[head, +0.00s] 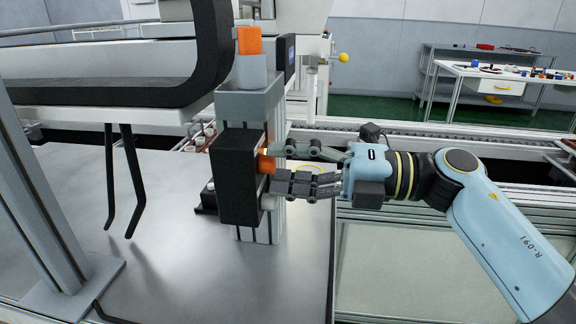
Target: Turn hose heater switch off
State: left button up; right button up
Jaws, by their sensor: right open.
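A black box (238,180) is mounted on a grey metal post (268,222) in the middle of the head view. An orange switch knob (266,162) sticks out of the box's right side. My right gripper (276,168) reaches in from the right. It is open, with one finger above and one below the level of the knob, and its fingertips are at the knob. I cannot tell whether they touch it. The knob's front and any markings are hidden from this side. My left gripper is not in view.
An orange block (249,40) sits on a grey mount atop the post. A black curved frame (212,60) hangs close by on the left. A conveyor rail (420,128) runs behind my gripper. A white table (500,72) with small parts stands far right.

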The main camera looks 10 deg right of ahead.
jog(key=shift+d, duration=0.2)
jog(key=v, duration=1.1)
jog(key=shift+s+d, duration=0.15)
jog(key=shift+d, duration=0.15)
